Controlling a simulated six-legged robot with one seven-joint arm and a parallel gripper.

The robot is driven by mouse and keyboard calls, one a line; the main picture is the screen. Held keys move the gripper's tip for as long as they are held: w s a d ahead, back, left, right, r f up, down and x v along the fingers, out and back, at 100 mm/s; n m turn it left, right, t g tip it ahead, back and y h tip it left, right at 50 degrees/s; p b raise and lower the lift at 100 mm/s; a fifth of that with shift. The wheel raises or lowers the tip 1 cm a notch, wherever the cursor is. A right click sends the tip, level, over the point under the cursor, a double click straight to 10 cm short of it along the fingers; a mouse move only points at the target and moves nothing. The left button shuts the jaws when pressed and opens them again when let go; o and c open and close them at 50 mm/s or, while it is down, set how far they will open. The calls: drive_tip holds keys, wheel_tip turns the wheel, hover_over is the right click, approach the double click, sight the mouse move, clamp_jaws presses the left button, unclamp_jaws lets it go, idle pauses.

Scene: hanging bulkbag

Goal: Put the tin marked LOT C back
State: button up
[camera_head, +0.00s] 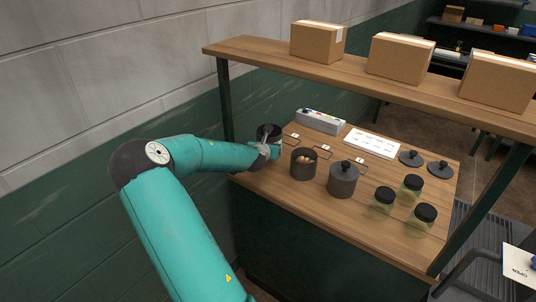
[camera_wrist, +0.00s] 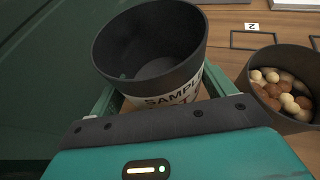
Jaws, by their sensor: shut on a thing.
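My gripper (camera_head: 266,146) is shut on a dark open tin (camera_head: 268,130) at the left end of the table. In the wrist view the held tin (camera_wrist: 150,55) is tilted, with its mouth towards the camera. It looks empty but for a small greenish speck inside. Its white label reads "SAMPLE" and part of a second line; the lot letter is hidden. A second dark open tin (camera_head: 304,163) with brown and cream balls stands just right of my gripper. A third dark tin (camera_head: 342,180) stands lidded beside it. I cannot read the lot letters on these two.
Outlined marks with number cards (camera_head: 323,148) lie behind the tins. A grey box (camera_head: 320,122), a white sheet (camera_head: 372,142), two loose lids (camera_head: 411,158) and several black-capped jars (camera_head: 383,200) are on the table. A shelf with cardboard boxes (camera_head: 400,58) spans above. A wall is close on the left.

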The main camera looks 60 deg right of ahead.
drive_tip(key=shift+w+d+f, duration=0.2)
drive_tip(key=shift+d+f, duration=0.25)
drive_tip(key=shift+f, duration=0.1)
drive_tip(key=shift+w+d+f, duration=0.15)
drive_tip(key=shift+d+f, duration=0.25)
drive_tip(key=shift+f, duration=0.15)
drive_tip(key=shift+d+f, duration=0.15)
drive_tip(key=shift+f, duration=0.75)
drive_tip(key=shift+d+f, duration=0.1)
drive_tip(key=shift+f, duration=0.75)
drive_tip(key=shift+w+f, duration=0.1)
drive_tip(key=o, duration=1)
drive_tip(key=shift+f, duration=0.1)
drive_tip(key=shift+o, duration=0.2)
drive_tip(key=shift+r, duration=0.25)
drive_tip(key=v, duration=1.2)
drive_tip(key=shift+f, duration=0.1)
